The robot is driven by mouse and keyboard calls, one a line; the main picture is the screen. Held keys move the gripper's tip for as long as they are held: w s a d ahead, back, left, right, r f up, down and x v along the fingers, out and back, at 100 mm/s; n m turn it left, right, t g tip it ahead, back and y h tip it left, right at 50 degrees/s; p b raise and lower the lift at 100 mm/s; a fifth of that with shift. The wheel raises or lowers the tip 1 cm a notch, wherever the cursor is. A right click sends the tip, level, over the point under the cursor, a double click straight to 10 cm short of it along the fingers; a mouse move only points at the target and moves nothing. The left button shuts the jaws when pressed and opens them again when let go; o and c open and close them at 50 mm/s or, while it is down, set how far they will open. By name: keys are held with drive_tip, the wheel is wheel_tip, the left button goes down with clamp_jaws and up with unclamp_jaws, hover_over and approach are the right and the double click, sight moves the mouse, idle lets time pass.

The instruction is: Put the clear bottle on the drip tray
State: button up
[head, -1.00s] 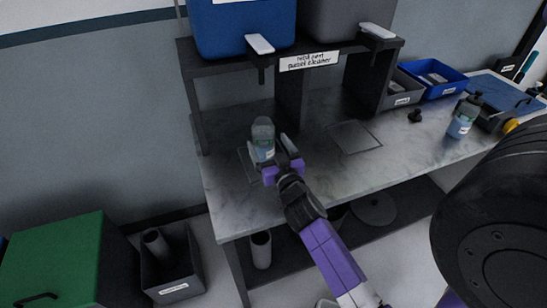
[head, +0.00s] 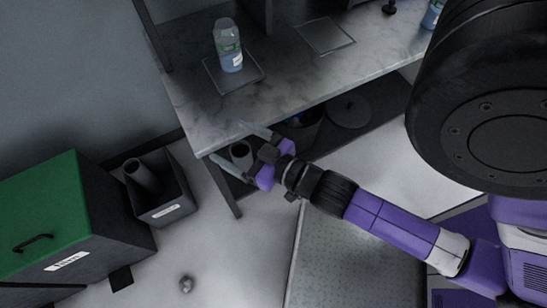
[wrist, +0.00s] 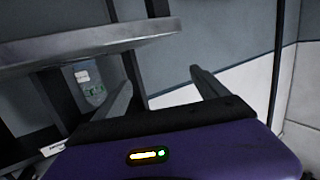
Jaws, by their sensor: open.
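The clear bottle (head: 229,46), with bluish liquid and a pale label, stands upright on a thin dark square drip tray (head: 217,84) on the left part of the marble-look counter. A bottle (wrist: 88,82) with a pale label also shows at the left in the wrist view. My gripper (head: 242,146) is open and empty, in front of the counter's front-left edge and apart from the bottle. In the wrist view my gripper's two fingers (wrist: 163,90) are spread with nothing between them.
A second square tray (head: 324,36) lies empty to the right on the counter (head: 290,75). Another bluish bottle (head: 432,16) stands partly hidden at the far right. A green-lidded bin (head: 55,200) and a dark open bin (head: 168,205) stand on the floor at left.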

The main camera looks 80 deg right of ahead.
drive_tip(key=s+a+r+n+y, duration=0.2)
drive_tip(key=s+a+y, duration=0.1)
drive_tip(key=s+a, duration=0.2)
drive_tip(key=s+a+r+n+y, duration=0.2)
drive_tip(key=s+a, duration=0.4)
drive_tip(key=shift+s+a+r+y, duration=0.2)
drive_tip(key=shift+a+r+y, duration=0.1)
drive_tip(key=shift+a+y, duration=0.1)
